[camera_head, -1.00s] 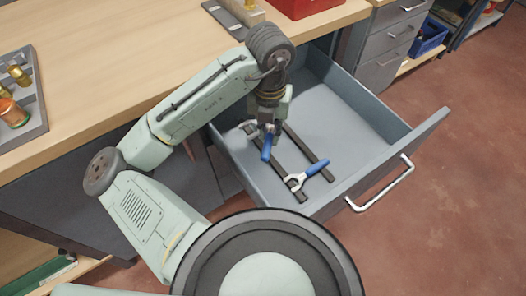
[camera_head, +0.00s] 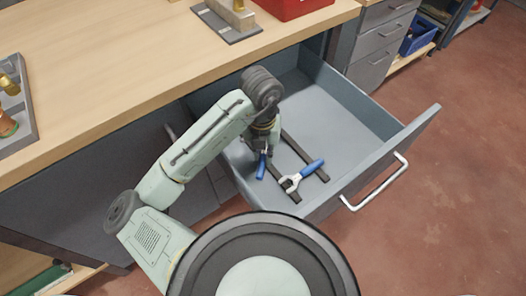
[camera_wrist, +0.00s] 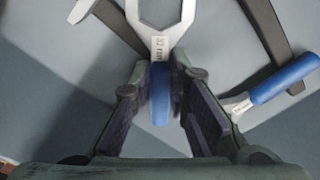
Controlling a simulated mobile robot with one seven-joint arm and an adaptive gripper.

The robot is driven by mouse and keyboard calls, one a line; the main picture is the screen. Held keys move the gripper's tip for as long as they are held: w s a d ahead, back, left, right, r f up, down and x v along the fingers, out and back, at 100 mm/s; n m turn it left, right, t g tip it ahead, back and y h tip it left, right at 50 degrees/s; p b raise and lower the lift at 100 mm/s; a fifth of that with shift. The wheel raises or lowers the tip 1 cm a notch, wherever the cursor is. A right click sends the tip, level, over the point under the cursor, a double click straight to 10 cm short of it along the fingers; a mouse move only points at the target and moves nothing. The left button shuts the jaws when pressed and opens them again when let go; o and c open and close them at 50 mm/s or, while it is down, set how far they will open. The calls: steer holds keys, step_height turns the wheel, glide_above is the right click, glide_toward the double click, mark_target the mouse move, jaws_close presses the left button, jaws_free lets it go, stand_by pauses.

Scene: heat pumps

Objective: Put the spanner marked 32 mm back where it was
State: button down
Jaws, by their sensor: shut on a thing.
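My gripper (camera_wrist: 160,95) is shut on the blue handle (camera_wrist: 160,100) of a spanner, one finger on each side. Its wide metal head (camera_wrist: 178,12) points away from the gripper, with a small marked label below the jaw that is hard to read. In the head view the blue handle (camera_head: 262,167) hangs below my gripper (camera_head: 262,152), over the open drawer (camera_head: 340,105). I cannot tell whether the spanner touches the drawer. A second blue-handled spanner (camera_head: 303,176) lies across two dark strips in the drawer, right of my gripper; its handle (camera_wrist: 285,80) shows in the wrist view.
The two dark strips (camera_head: 305,157) run along the drawer floor. The drawer's front panel with its handle (camera_head: 376,182) is at the right. The wooden bench top (camera_head: 130,75) is above and left. The drawer's back right part is clear.

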mark_target(262, 155)
steer(key=c, duration=1.5)
jaws_free()
steer(key=shift+c, duration=0.2)
step_height(262, 155, up, 12)
steer(key=p, duration=0.1)
